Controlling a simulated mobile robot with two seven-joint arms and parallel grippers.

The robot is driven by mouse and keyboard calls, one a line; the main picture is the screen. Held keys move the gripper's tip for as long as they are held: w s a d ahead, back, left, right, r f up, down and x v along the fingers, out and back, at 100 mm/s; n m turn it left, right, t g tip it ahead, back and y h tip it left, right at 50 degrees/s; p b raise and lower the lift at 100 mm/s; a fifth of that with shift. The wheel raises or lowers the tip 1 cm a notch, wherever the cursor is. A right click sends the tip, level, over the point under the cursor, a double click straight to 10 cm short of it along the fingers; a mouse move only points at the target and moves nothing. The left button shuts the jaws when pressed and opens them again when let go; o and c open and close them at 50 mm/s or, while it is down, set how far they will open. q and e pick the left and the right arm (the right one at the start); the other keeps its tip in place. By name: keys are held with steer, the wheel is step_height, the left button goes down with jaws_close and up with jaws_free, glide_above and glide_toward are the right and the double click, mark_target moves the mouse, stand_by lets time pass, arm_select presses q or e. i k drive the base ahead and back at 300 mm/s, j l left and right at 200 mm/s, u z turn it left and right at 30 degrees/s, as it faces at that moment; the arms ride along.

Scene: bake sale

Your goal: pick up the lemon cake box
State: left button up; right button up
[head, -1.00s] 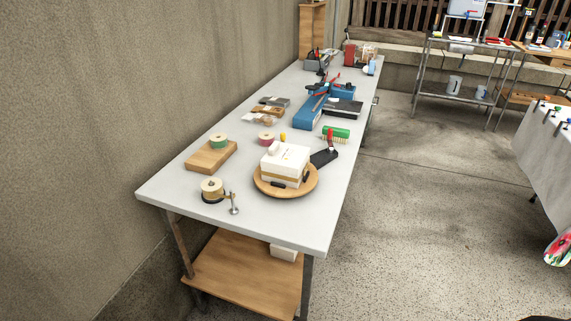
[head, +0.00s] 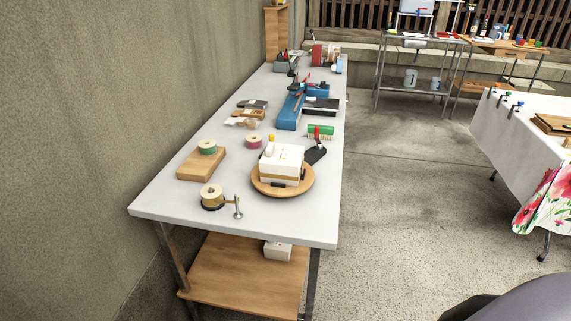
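A white box with a tan band around its side (head: 281,166), which looks like the lemon cake box, sits on a round wooden board (head: 264,191) near the front of a long light-grey table (head: 180,211). A small pale item stands on its top left, and its top has small markings too fine to read. Neither of my grippers shows in the head view. Nothing is holding the box.
A blue tool (head: 290,113) is farther back. A cloth-covered table (head: 497,133) stands right, with open floor between.

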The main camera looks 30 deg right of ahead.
mark_target(283, 163)
steer(key=j+z, duration=0.1)
steer(key=z, duration=0.95)
